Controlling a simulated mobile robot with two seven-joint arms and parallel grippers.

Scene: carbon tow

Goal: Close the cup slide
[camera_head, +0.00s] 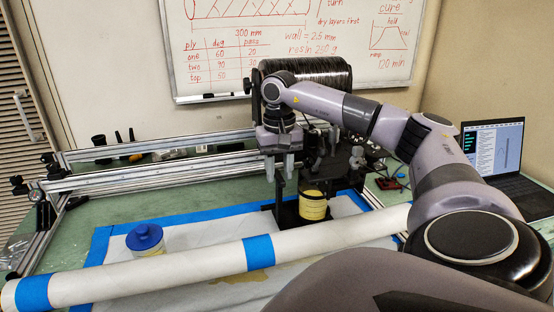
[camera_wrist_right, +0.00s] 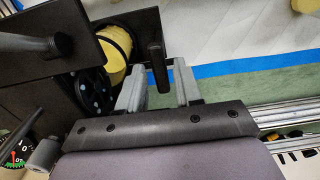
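The cup slide (camera_head: 290,219) is a black bracket-like holder at the centre of the bench, with a yellow cup (camera_head: 313,208) in it. In the right wrist view the yellow cup (camera_wrist_right: 117,52) is partly hidden by black plates. My right gripper (camera_head: 280,178) points down just left of the cup. Its two grey fingers are apart. In the right wrist view an upright black peg (camera_wrist_right: 157,65) shows between the fingertips (camera_wrist_right: 159,88); I cannot tell whether a finger touches it. My left gripper is not in view.
A long white tube (camera_head: 190,258) with blue bands crosses the front. A blue-lidded pot (camera_head: 146,240) stands behind it at left. Aluminium rails (camera_head: 150,170) run along the back. A black carbon spool (camera_head: 318,75) sits above. A laptop (camera_head: 495,150) is at right.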

